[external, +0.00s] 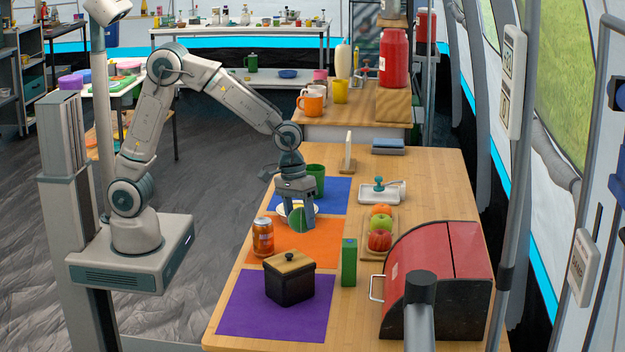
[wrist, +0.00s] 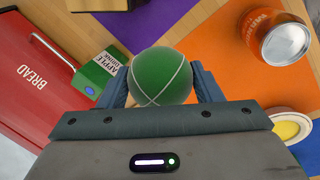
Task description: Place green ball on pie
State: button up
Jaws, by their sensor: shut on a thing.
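The green ball (wrist: 160,76) with pale seam lines sits between the fingers of my gripper (wrist: 160,88) in the wrist view. In the external view my gripper (external: 298,217) is shut on the green ball (external: 297,219) above the orange mat. The pie is a yellow-topped round in a pale dish (wrist: 288,127) at the right of the wrist view. In the external view the dish (external: 283,209) is partly hidden behind my gripper, near the border of the blue and orange mats. The gap between the ball and the dish is hard to judge.
An orange can (external: 263,237) stands left of my gripper, and a green cup (external: 316,179) behind it. A black box with wooden lid (external: 289,280), a green carton (external: 348,262), a fruit tray (external: 367,250) and a red bread box (external: 420,265) stand nearer or to the right.

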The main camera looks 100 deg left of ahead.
jog(key=s+a+r+n+y+p, duration=0.1)
jog(key=s+a+r+n+y, duration=0.15)
jog(key=a+n, duration=0.7)
jog(key=s+a+r+n+y+p, duration=0.1)
jog(key=s+a+n+p, duration=0.15)
jog(key=a+n, duration=0.65)
jog(key=shift+m, duration=0.75)
jog(key=a+f, duration=0.2)
jog(key=a, duration=0.2)
jog(key=a+f+b, duration=0.1)
jog(key=a+f, duration=0.1)
jog(key=a, duration=0.2)
jog(key=a+f+b, duration=0.1)
jog(key=a+f, duration=0.2)
jog(key=shift+a, duration=0.4)
jog(key=shift+s+d+x, duration=0.15)
jog(key=shift+x, duration=0.8)
jog(key=shift+s+d+x, duration=0.15)
jog(key=shift+x, duration=0.8)
jog(key=shift+f, duration=0.1)
jog(key=shift+f, duration=0.15)
jog(key=o, duration=1)
jog(key=shift+c, duration=0.2)
